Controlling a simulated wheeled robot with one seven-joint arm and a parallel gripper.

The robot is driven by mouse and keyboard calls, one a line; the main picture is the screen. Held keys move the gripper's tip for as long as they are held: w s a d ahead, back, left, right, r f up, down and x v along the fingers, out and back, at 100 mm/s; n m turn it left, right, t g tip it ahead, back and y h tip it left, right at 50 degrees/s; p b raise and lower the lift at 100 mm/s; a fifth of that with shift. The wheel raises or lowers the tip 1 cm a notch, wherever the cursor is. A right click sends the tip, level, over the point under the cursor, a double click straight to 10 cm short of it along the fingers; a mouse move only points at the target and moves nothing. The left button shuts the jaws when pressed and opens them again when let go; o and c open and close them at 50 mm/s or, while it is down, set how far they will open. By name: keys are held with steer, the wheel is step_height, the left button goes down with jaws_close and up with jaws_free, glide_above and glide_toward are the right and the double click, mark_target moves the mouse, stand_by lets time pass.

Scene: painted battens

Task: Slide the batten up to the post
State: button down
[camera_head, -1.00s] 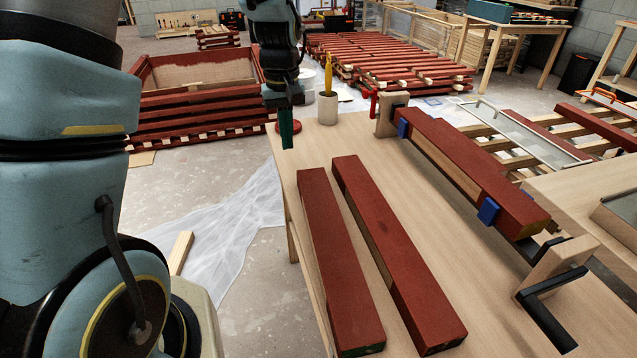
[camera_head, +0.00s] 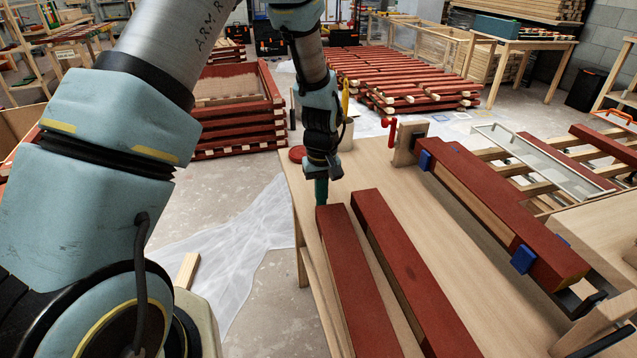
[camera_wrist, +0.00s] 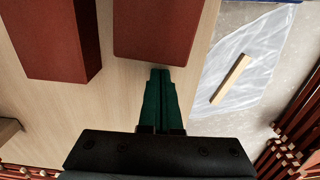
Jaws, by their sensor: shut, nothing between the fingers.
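Two dark red battens lie side by side on the wooden table (camera_head: 455,240): a left batten (camera_head: 352,275) and a right batten (camera_head: 415,275). My gripper (camera_head: 321,200), with green fingers, is shut and empty, low at the far end of the left batten. In the wrist view its fingertips (camera_wrist: 160,73) are at the end face of that batten (camera_wrist: 155,30); whether they touch it I cannot tell. The right batten (camera_wrist: 52,40) also shows there. A third red batten (camera_head: 505,215) lies along the table's right side by blue clips, near an upright wooden block (camera_head: 408,142) at its far end.
A red-handled clamp (camera_head: 389,128) is beside the wooden block. A round red object (camera_head: 297,153) and a cup-like holder (camera_head: 345,135) are at the table's far left corner. A wooden piece with a black bracket (camera_head: 600,330) is at the near right. Bare table lies between the battens and the clipped one.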

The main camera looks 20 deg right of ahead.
mark_target(333, 224)
steer(key=shift+s+a, duration=0.1)
steer(key=shift+s, duration=0.5)
steer(key=shift+s, duration=0.25)
steer(key=s, duration=0.4)
steer(key=s+a, duration=0.1)
steer(key=s, duration=0.7)
steer(key=shift+a, duration=0.3)
steer(key=w, duration=0.4)
steer(key=shift+w+d+r, duration=0.2)
steer(key=shift+d+r, duration=0.1)
steer(key=shift+d, duration=0.1)
step_height(333, 224, up, 9)
steer(key=shift+s+a+r+b, duration=0.15)
steer(key=shift+r+b, duration=0.05)
steer(key=shift+b, duration=0.2)
